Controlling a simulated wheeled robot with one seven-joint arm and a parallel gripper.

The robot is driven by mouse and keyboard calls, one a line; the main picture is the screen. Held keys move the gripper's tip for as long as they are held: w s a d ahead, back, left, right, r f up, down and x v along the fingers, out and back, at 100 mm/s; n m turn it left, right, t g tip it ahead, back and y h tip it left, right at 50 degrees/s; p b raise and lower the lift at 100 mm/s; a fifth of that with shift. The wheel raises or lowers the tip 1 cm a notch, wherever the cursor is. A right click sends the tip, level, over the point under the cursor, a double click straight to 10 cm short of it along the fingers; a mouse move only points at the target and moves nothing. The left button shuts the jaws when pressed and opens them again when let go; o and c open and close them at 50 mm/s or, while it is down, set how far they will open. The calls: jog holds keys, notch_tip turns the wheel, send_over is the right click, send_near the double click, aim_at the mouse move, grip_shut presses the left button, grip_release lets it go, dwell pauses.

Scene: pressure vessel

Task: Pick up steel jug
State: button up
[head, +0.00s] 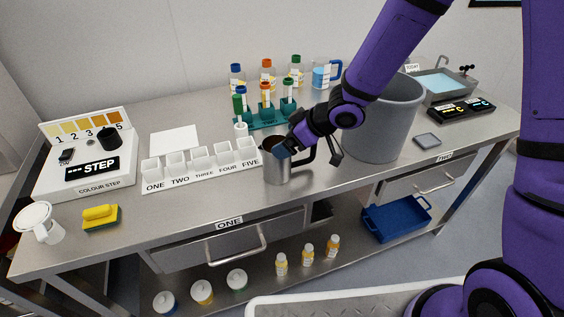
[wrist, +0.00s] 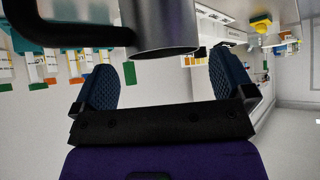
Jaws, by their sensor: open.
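The steel jug (head: 277,172) stands upright near the front edge of the metal bench, with its dark handle (head: 309,155) on the right. My gripper (head: 308,152) is at the jug's upper right, close to the rim and handle, and partly covers them. In the wrist view the jug (wrist: 166,25) is at the top centre, with its black handle reaching left. My gripper (wrist: 160,80) is open there, its blue pads at either side of the picture. The jug appears ahead of the gap between the pads; whether a pad touches it cannot be told.
A row of white cups (head: 198,160) is left of the jug. A teal rack (head: 268,117) with coloured-cap tubes stands behind it. A large grey pot (head: 384,125) stands to the right, behind my arm. A blue-liquid beaker (head: 321,75) is at the back.

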jog(key=shift+f+x, duration=0.2)
jog(key=shift+x, duration=1.7)
jog(key=shift+s+d, duration=0.15)
jog(key=shift+s, duration=0.05)
jog(key=c, duration=1.1)
jog(key=shift+r, duration=0.15)
